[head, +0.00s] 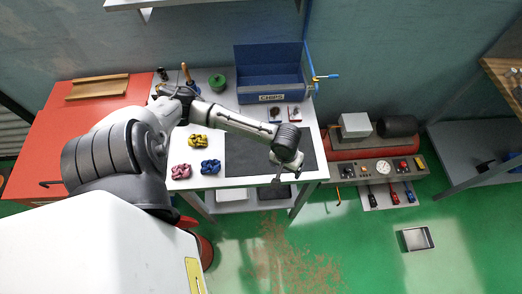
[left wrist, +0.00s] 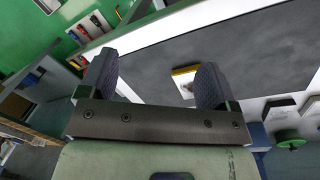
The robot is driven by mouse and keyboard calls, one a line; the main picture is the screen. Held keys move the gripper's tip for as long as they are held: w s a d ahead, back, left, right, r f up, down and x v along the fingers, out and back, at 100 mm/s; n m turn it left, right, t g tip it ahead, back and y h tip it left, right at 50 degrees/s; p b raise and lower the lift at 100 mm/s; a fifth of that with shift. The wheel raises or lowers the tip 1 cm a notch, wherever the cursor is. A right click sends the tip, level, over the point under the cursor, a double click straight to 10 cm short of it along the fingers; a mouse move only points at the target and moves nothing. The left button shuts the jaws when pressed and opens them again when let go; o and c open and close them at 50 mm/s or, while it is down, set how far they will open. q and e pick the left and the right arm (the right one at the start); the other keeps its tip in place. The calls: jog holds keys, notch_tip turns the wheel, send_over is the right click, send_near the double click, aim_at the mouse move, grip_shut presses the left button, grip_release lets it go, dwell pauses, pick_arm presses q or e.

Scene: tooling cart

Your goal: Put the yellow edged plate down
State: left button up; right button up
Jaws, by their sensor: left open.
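The yellow edged plate (left wrist: 185,73) shows in the left wrist view as a small piece with a yellow edge and a pale lower part. It is at the dark mat (left wrist: 225,50), seen between my fingers and close to the right-hand finger, which partly hides it. I cannot tell whether they touch. I cannot make the plate out in the head view, where my arm covers part of the mat. My left gripper (head: 277,181) is open over the front right part of the mat; its two fingers also show in the left wrist view (left wrist: 156,80). My right gripper is not in view.
A blue CHIPS bin (head: 270,75) stands at the back of the cart, with two small plates (head: 275,113) (head: 295,113) before it. Yellow (head: 198,141), blue (head: 210,166) and pink (head: 181,171) pieces lie left of the mat. A green object (head: 217,82) stands behind.

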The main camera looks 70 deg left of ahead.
pick_arm(q)
jog(key=s+d+m+t+h, duration=0.1)
jog(key=s+d+m, duration=0.2)
jog(key=d, duration=0.3)
jog(key=s+d+m+t, duration=0.1)
jog(key=s+d+m, duration=0.3)
jog(key=d, duration=0.1)
jog(key=s+r+m+y, duration=0.2)
jog(key=s+r+m, duration=0.1)
jog(key=s, duration=0.3)
jog(key=shift+s+a+t, duration=0.3)
jog(key=shift+s+t, duration=0.05)
jog(key=shift+t, duration=0.05)
jog(key=shift+s, duration=0.1)
